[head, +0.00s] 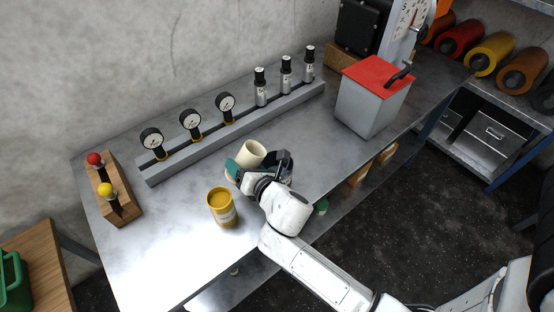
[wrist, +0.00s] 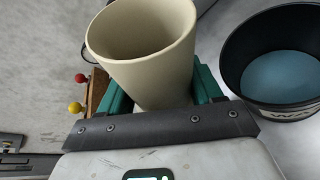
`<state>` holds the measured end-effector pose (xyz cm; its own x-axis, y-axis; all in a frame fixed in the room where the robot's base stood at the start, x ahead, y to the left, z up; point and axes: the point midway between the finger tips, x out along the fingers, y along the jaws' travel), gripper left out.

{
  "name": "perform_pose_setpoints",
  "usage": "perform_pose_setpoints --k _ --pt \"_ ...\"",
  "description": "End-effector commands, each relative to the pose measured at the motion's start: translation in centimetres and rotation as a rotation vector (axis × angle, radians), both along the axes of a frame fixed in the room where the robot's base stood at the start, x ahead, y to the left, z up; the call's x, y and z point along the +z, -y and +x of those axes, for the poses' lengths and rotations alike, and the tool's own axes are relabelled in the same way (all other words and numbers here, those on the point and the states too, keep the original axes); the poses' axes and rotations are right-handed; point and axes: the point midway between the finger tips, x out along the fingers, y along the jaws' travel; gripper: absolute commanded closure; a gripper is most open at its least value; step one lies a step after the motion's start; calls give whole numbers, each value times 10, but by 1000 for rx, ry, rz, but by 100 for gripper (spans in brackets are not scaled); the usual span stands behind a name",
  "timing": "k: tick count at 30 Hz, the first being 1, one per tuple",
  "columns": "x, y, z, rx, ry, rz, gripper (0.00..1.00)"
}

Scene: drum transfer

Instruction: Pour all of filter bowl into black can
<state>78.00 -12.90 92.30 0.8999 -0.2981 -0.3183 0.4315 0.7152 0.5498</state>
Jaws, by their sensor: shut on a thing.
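The filter bowl, a cream cup (head: 250,154), is held between the teal fingers of my gripper (head: 247,169), above the bench. It looks tilted in the head view. In the wrist view the filter bowl (wrist: 146,60) shows its open mouth and a bare cream inner wall; no contents show, though its lowest inside is hidden. The black can (wrist: 239,48) stands open to the right of the bowl in the wrist view, apart from it. A smooth blue surface shows inside the can. In the head view I cannot clearly separate the can from my dark gripper parts.
A yellow can (head: 222,208) stands close in front of my gripper. Behind is a grey rail (head: 235,130) with gauges and small bottles. A wooden block (head: 113,190) with red and yellow knobs is left. A red-topped box (head: 374,98) stands right. The bench's front left is clear.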

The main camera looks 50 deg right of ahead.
Motion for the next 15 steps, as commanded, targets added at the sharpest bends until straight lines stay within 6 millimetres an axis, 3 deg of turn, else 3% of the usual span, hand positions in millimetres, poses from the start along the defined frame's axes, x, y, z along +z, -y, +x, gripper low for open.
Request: perform_pose_setpoints --k 3,5,15 --pt "-9 -7 5 3 -49 -88 90" --pt "3 -8 6 4 -71 -126 90" --pt "18 -17 11 3 -204 -341 90"
